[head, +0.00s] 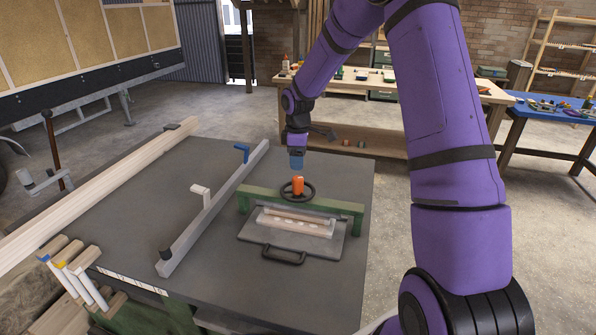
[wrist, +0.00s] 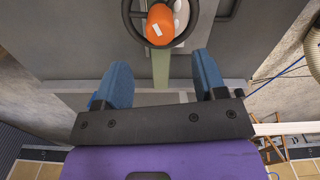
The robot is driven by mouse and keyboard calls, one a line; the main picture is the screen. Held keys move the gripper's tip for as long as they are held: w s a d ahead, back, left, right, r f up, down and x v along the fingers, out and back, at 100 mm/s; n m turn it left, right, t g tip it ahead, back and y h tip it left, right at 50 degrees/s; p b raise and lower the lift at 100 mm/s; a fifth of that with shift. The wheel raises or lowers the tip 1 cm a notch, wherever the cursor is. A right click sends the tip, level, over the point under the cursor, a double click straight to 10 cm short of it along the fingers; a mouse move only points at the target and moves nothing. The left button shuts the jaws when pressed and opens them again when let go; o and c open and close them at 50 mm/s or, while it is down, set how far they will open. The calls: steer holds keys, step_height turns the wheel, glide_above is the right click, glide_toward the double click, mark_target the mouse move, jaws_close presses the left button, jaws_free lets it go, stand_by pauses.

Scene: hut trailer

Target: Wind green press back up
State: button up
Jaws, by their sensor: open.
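The green press (head: 335,204) is a low green frame on a dark tabletop. A black handwheel (head: 308,195) sits on top of its crossbar, with an orange knob (head: 297,186) standing up from it. Under the crossbar lies a pale slotted block (head: 298,226) on a grey plate with a black handle (head: 284,256). My gripper (head: 296,163) hangs just above the orange knob. In the wrist view its two blue fingers (wrist: 160,80) are spread with nothing between them. The handwheel (wrist: 138,36) and knob (wrist: 159,25) show ahead of the fingertips, apart from them.
A long timber beam (head: 100,196) lies farther left. Wooden-headed clamps (head: 73,262) stand at the near left edge. Workbenches (head: 370,90) stand behind.

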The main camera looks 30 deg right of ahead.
mark_target(298, 178)
steer(key=shift+r, duration=0.95)
steer(key=m, duration=0.3)
steer(key=f+m, duration=0.1)
steer(key=m, duration=0.2)
steer(key=shift+s+a, duration=0.1)
steer(key=shift+s, duration=0.05)
steer(key=m, duration=0.6)
steer(key=shift+m, duration=0.3)
steer(key=m, duration=0.6)
steer(key=shift+r, duration=0.15)
steer(key=m, duration=0.5)
steer(key=shift+r, duration=0.3)
step_height(298, 178, down, 11)
steer(key=shift+r, duration=0.1)
steer(key=c, duration=0.9)
